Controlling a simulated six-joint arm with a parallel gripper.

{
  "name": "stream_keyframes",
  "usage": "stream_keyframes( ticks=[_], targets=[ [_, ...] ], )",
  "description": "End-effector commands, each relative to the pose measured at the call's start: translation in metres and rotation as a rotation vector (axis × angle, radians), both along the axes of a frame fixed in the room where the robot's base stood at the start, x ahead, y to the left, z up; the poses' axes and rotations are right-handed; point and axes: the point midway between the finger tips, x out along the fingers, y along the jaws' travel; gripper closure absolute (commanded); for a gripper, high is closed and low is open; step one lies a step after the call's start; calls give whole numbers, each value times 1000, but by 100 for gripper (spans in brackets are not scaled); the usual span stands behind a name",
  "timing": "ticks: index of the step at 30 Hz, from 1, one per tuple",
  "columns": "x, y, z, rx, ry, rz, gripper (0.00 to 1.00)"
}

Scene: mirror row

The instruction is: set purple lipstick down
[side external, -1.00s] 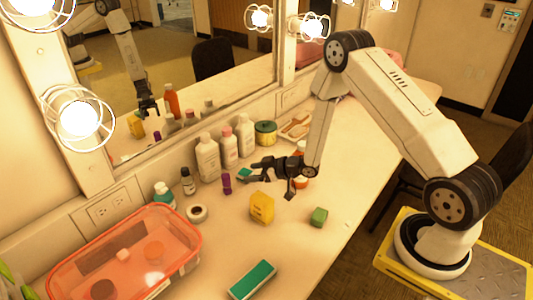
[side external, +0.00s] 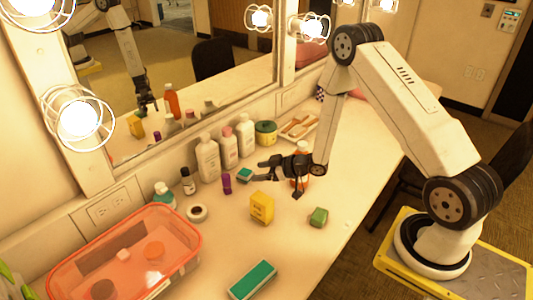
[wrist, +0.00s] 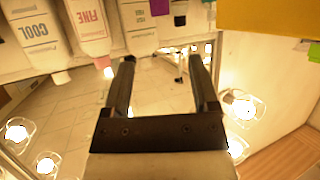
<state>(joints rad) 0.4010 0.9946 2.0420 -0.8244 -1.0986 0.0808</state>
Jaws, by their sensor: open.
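The purple lipstick (side external: 227,184) stands upright on the counter in front of the white bottles. In the wrist view, a purple piece at the top edge (wrist: 160,6) looks like part of it. My gripper (side external: 258,170) is to its right, with a visible gap between the fingertips and the lipstick. In the wrist view, the fingers of my gripper (wrist: 162,62) are spread with nothing between them.
White bottles (side external: 208,159) and a green-lidded jar (side external: 265,133) line the mirror. A pink translucent bin (side external: 185,243) is at left.

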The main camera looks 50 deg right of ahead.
Motion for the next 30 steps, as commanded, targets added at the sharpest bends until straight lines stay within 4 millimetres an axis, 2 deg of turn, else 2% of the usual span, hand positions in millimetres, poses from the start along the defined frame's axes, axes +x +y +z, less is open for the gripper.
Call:
stream_keyframes(
  ticks=[10,16,23,30],
  targets=[
    [1,1,26,-104,120,-76,24],
    [-12,5,52,-183,259,-162,24],
    [-45,16,80,-233,436,-256,24],
    [-96,35,106,-239,631,-328,24]
  ],
)
